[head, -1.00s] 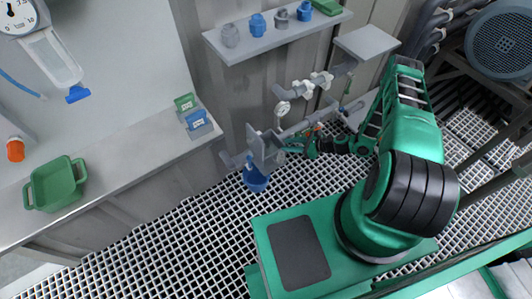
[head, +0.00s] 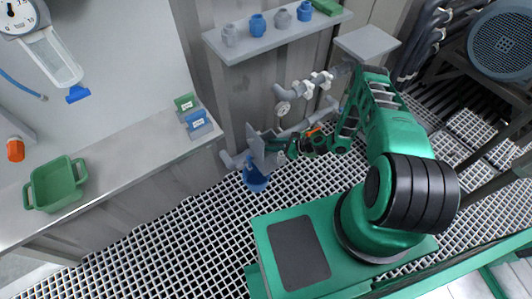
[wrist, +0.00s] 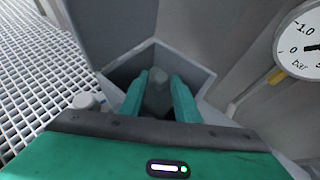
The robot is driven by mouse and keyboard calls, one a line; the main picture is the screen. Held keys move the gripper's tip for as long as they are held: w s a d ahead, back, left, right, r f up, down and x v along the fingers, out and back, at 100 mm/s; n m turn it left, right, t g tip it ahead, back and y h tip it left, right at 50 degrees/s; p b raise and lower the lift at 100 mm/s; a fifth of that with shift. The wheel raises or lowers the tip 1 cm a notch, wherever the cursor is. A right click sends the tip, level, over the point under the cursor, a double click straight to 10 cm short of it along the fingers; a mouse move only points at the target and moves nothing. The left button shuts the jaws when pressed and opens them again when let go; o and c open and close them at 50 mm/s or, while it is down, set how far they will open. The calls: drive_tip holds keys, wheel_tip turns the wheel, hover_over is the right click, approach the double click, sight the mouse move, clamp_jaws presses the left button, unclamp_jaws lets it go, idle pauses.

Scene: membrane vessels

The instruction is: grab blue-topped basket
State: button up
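Several small capped pieces stand on the wall shelf, two of them blue, one blue piece (head: 257,24) left of the other blue piece (head: 304,11). I cannot tell which thing is the blue-topped basket. My gripper (head: 280,149) is low by the pipework, just right of a grey plate-like holder (head: 256,147). In the wrist view its two teal fingers (wrist: 160,88) are apart, reaching into a grey angular opening (wrist: 196,70). A dark, rounded grey piece (wrist: 158,96) shows between them; contact is unclear. A blue container (head: 255,180) sits below the holder.
Pipes with a gauge (head: 283,107) and white valve handles run along the wall. The left counter (head: 115,160) holds a green bin (head: 56,184) and green and blue labelled blocks. A grey ledge (head: 366,43) juts out above my arm. The grating floor is clear at lower left.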

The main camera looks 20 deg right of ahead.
clamp_jaws()
